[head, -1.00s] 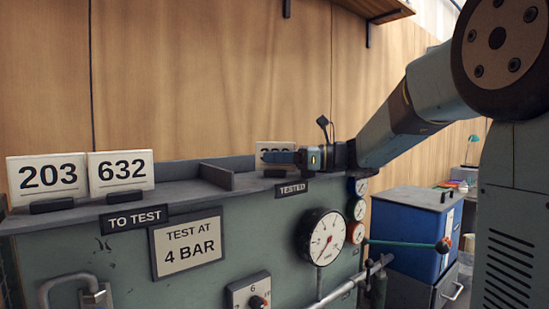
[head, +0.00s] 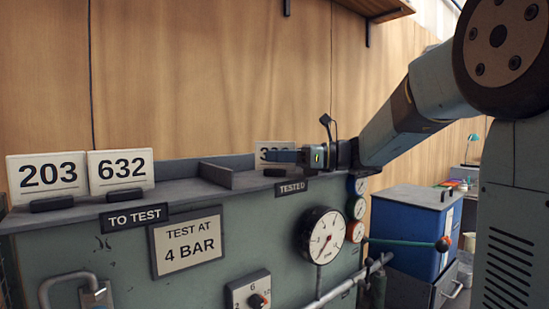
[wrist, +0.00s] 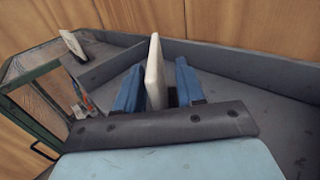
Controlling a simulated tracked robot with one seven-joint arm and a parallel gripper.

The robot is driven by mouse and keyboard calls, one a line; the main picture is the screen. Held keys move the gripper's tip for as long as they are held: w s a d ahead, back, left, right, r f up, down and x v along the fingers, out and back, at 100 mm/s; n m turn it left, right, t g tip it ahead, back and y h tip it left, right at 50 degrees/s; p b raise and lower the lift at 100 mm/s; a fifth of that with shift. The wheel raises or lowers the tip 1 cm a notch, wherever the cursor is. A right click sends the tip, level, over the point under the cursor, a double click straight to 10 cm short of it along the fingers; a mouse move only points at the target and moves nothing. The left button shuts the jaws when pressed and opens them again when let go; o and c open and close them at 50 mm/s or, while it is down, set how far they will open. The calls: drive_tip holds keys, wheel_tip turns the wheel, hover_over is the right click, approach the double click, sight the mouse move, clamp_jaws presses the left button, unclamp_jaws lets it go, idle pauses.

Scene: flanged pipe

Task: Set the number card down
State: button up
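A white number card (head: 264,149) stands upright on the bench-top shelf above the TESTED label (head: 291,188). Its digits are mostly hidden behind my gripper (head: 283,156) in the head view. In the wrist view the card (wrist: 154,72) is seen nearly edge-on between the two blue fingers of my gripper (wrist: 158,88). The fingers are spread, with a clear gap on the card's right; the left finger is close to it. The card's dark foot (head: 275,172) rests on the shelf.
Cards 203 (head: 47,173) and 632 (head: 121,171) stand on the left part of the shelf above the TO TEST label (head: 134,217). A low divider (head: 216,175) separates the two parts. A raised back edge runs behind the shelf. A pressure gauge (head: 324,237) is below.

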drive_tip(key=s+d, duration=0.2)
drive_tip(key=d, duration=0.9)
drive_tip(key=shift+s, duration=0.1)
